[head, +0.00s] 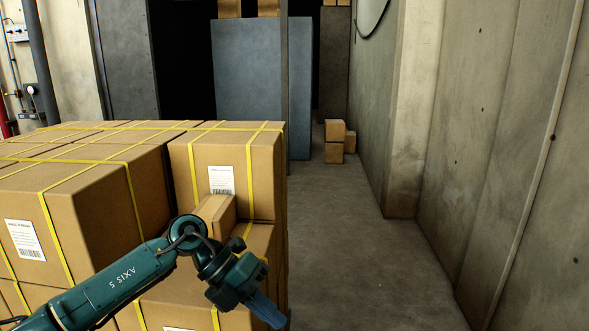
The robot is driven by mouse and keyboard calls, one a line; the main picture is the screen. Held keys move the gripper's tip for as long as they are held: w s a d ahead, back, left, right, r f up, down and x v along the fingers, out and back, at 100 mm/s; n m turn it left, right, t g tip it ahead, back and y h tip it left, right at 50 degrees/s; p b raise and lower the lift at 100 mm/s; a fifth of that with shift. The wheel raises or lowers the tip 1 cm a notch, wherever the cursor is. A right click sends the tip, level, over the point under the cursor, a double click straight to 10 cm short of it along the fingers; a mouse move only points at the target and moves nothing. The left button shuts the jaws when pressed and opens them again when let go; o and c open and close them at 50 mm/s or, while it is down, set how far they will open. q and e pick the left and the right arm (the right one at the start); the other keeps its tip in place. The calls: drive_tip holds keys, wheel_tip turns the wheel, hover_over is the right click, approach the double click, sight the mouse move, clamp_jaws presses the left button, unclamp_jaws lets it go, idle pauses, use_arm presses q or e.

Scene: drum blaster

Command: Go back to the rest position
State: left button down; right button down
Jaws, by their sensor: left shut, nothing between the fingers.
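My left arm, green, comes in from the lower left in the head view and reaches across the front of a stack of boxes. My left gripper (268,312) hangs at its end, pointing down and to the right. Its blue fingers are shut with nothing between them, in front of the right-hand edge of the stack. I cannot tell whether the gripper touches a box. My right gripper is not in view.
Large cardboard boxes (150,195) with yellow straps fill the left side. A small box (216,213) sits behind my wrist. Small boxes (335,140) stand farther back. Concrete floor (355,230) is clear between the stack and the right wall (500,130).

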use_arm(q)
drive_tip(key=s+d+r+n+t+h, duration=0.1)
drive_tip(key=s+d+r+n+h, duration=0.3)
drive_tip(key=d+h, duration=0.5)
drive_tip(key=a+f+n+t+y+p, duration=0.1)
drive_tip(key=a+f+n+t+y, duration=0.35)
drive_tip(key=n+t, duration=0.6)
drive_tip(key=a+f+n+t+y+p, duration=0.1)
drive_tip(key=a+f+n+t+y, duration=0.2)
drive_tip(key=a+f+n+t, duration=0.75)
drive_tip(key=s+a+f+n+g+y+p, duration=0.1)
drive_tip(key=s+a+f+n+g+y, duration=0.3)
drive_tip(key=s+f+n+g+y, duration=0.3)
drive_tip(key=s+f+n+g, duration=0.1)
drive_tip(key=s+f+n, duration=0.1)
drive_tip(key=s+n, duration=0.2)
drive_tip(key=shift+s+f+n+g, duration=0.3)
drive_tip(key=shift+s+f+n, duration=0.1)
drive_tip(key=shift+s, duration=0.85)
drive_tip(key=shift+a, duration=0.1)
